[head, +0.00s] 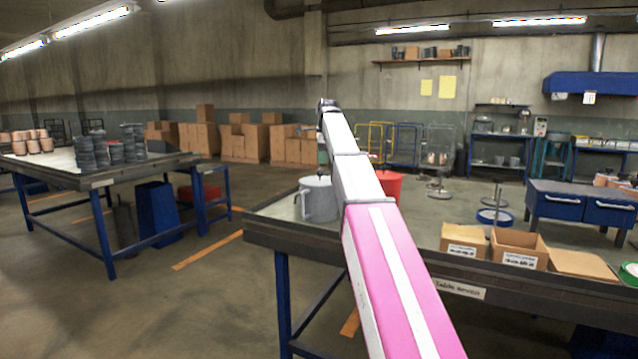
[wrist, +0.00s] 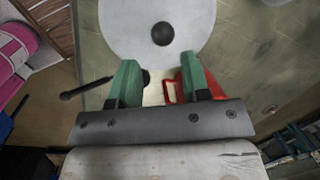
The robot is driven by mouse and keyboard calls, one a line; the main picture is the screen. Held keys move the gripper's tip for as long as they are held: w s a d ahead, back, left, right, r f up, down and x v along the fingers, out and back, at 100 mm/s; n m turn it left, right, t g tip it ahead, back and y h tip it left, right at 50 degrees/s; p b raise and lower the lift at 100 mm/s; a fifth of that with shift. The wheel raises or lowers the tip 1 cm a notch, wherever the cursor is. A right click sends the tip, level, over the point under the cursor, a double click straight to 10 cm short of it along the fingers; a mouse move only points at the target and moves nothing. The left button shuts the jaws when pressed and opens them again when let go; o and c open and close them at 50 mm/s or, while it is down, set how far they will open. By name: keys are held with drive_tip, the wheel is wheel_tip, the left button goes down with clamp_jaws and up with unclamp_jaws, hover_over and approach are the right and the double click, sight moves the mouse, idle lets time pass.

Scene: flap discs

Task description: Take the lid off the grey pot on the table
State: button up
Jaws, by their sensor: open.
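The grey pot (head: 318,203) stands on the near table, partly hidden behind my arm in the head view. In the wrist view its round pale grey lid (wrist: 122,28) with a dark round knob (wrist: 162,34) fills the top middle. The lid appears to sit on the pot. My gripper (wrist: 161,80) has green fingers, spread apart with nothing between them. The knob appears beyond the fingertips, roughly centred on the gap. In the head view my gripper is mostly hidden by my arm above the pot.
A red container (head: 389,184) stands right of the pot, close by; it also shows near the right finger in the wrist view (wrist: 188,86). Cardboard boxes (head: 518,247) lie along the table's front right. The table top (head: 425,228) between is largely clear.

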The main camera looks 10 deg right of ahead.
sight(320, 172)
drive_tip(key=shift+w+a+f, duration=0.15)
drive_tip(key=shift+w+f, duration=0.1)
drive_tip(key=shift+f, duration=0.9)
drive_tip(key=shift+w+a+f, duration=0.1)
drive_tip(key=shift+w+f, duration=0.15)
drive_tip(key=shift+f, duration=0.95)
drive_tip(key=shift+w+a+f, duration=0.15)
drive_tip(key=shift+w+f, duration=0.1)
drive_tip(key=shift+f, duration=0.9)
drive_tip(key=c, duration=0.7)
